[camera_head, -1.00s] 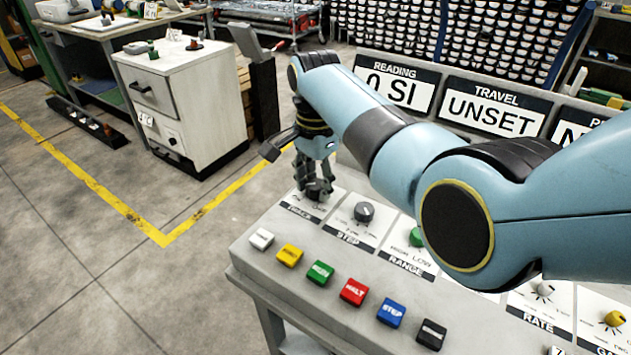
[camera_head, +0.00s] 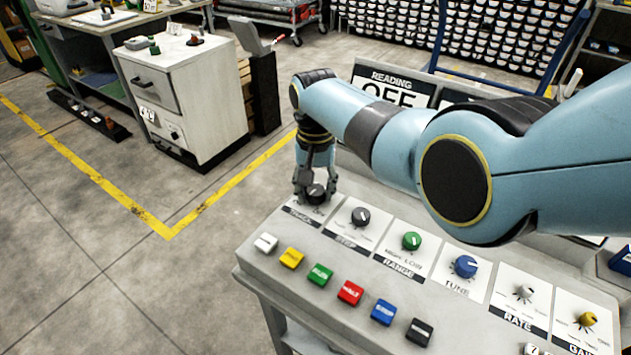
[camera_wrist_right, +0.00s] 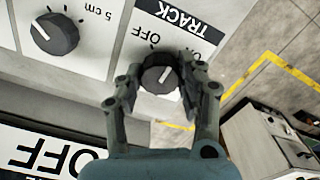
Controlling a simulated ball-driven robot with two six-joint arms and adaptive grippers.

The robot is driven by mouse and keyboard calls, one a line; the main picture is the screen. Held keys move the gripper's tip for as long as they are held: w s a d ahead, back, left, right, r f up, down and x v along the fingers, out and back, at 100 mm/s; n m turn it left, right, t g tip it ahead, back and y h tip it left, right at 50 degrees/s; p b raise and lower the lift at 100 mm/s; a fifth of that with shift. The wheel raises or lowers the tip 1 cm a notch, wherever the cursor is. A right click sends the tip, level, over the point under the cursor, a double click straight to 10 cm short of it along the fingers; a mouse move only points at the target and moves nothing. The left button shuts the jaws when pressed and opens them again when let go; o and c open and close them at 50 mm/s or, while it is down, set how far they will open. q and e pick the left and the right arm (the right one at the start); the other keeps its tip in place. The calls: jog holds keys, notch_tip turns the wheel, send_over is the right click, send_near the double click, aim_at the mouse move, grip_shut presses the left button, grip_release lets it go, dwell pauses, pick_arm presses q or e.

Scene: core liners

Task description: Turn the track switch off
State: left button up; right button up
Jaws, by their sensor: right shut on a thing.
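The track switch is a dark round knob (camera_wrist_right: 160,76) with a white pointer line, on a white panel labelled TRACK with OFF and ON marks. In the head view the knob (camera_head: 316,194) sits at the left end of the console (camera_head: 262,262). My right gripper (camera_head: 315,190) points down over it, shut on the knob; in the wrist view its fingers (camera_wrist_right: 158,82) stand on both sides of it. The reading display (camera_head: 392,92) shows OFF, and it also shows upside down in the wrist view (camera_wrist_right: 50,158). My left gripper is not in view.
The STEP knob (camera_head: 361,217) is just right of the track switch, then the green RANGE knob (camera_head: 411,241) and blue TUNE knob (camera_head: 465,266). Several coloured buttons, one red (camera_head: 350,292), line the front. A white cabinet (camera_head: 190,95) stands at the left beyond open floor.

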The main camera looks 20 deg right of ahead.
aim_at(315, 189)
jog(key=n+p, duration=0.1)
jog(key=n, duration=0.3)
jog(key=shift+r+n, duration=0.1)
jog(key=shift+n, duration=0.2)
jog(key=shift+n+p, duration=0.65)
jog(key=shift+n, duration=1.95)
jog(key=o, duration=1.1)
jog(key=shift+o, duration=0.2)
notch_tip(315, 189, up, 12)
